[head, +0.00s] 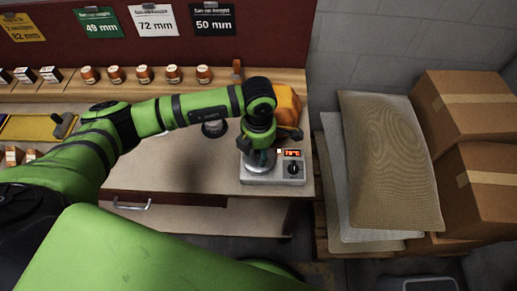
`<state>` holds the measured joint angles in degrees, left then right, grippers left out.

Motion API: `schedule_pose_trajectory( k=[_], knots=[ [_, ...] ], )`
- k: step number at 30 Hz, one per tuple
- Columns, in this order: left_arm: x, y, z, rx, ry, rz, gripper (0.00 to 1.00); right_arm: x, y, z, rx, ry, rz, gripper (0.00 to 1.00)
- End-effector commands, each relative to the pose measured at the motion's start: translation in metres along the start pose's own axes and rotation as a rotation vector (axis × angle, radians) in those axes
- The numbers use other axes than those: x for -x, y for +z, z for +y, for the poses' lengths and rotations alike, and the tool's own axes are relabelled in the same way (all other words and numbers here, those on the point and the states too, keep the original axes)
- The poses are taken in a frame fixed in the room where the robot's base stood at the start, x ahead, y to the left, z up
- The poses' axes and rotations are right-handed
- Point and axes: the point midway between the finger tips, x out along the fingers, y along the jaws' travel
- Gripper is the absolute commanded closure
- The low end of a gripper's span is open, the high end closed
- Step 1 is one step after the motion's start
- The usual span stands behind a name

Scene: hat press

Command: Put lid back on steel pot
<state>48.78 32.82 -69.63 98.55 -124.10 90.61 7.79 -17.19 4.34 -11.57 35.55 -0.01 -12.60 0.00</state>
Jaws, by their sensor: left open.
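The steel pot (257,168) stands on a grey heating unit (270,178) with a lit red display and a black dial, near the right end of the workbench. My left gripper (259,155) is open, pointing down right over the pot, and hides most of it. I cannot tell whether its fingers touch the pot. A small round grey piece with a dark top (214,129) sits on the bench left of the pot, partly under my arm. It may be the lid, but it is too small to tell. My right gripper is out of view.
An orange object (289,104) stands behind the pot, partly behind my arm. Several small brown jars (145,75) line the back shelf. A yellow tray (32,127) lies at the left. Sacks (390,160) and cardboard boxes (480,190) are stacked right of the bench.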

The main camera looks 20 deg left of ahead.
Motion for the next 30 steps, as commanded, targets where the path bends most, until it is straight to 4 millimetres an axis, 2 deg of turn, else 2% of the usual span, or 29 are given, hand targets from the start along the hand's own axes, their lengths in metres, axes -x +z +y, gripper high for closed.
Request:
schedule_pose_trajectory(
  k=[6, 8, 12, 21, 25, 30],
  knots=[
    [0.015, 0.001, 0.000, 0.000, 0.000, -0.002, 0.52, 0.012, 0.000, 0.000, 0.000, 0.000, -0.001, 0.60],
    [0.023, 0.002, 0.001, -0.002, 0.002, -0.006, 0.52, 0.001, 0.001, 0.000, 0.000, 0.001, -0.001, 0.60],
    [0.055, 0.001, 0.001, -0.002, 0.005, -0.007, 0.52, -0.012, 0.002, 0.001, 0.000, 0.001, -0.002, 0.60],
    [0.113, 0.001, 0.001, 0.000, 0.003, -0.004, 0.52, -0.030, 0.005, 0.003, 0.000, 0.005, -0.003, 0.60],
    [0.125, 0.000, 0.000, -0.001, 0.001, -0.002, 0.52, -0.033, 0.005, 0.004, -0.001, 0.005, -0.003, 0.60],
    [0.130, 0.000, 0.000, -0.001, 0.000, 0.000, 0.52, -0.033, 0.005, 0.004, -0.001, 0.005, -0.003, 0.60]
  ],
)
